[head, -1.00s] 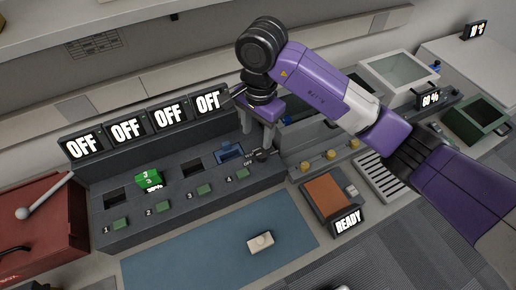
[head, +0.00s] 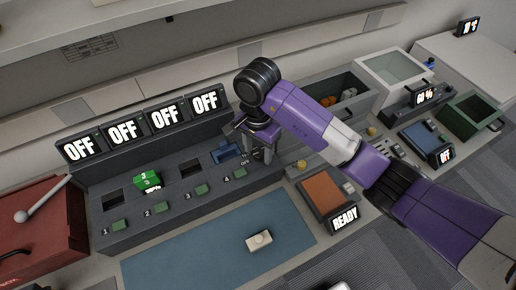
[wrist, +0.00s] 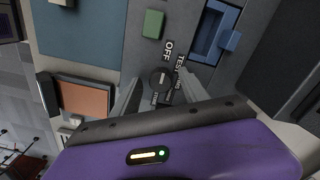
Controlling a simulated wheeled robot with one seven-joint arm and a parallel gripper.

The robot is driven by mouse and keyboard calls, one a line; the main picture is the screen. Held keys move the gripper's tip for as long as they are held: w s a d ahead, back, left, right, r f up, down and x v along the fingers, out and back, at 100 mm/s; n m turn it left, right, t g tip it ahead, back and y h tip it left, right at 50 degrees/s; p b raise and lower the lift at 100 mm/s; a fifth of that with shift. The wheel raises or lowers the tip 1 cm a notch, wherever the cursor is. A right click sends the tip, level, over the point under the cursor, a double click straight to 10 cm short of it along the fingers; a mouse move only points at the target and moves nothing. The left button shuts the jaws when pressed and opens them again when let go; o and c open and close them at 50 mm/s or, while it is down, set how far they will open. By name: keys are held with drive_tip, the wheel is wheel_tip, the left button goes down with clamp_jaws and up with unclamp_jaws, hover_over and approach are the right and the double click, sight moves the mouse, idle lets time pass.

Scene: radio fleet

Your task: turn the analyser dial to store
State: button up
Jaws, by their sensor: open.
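The analyser (head: 190,190) is a long dark grey unit with several slots and green buttons, under several displays reading OFF. Its dial (wrist: 161,78) is a dark round knob at the unit's right end, with a pale mark and the words OFF and TEST beside it. A further label below it is partly hidden and hard to read. My gripper (wrist: 160,88) is open, its fingers on either side of the dial. Contact cannot be told. In the head view, my gripper (head: 260,155) points down at the unit's right end and mostly hides the dial.
A green block (head: 147,180) marked 3 sits in the second slot. A blue piece (head: 224,153) is at the fourth slot. A device with an orange top (head: 322,193) reads READY at the right. A blue mat (head: 215,245) with a small pale block (head: 260,241) lies in front.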

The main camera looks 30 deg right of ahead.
clamp_jaws()
drive_tip(key=shift+f+b, duration=0.1)
drive_tip(key=shift+b, duration=0.35)
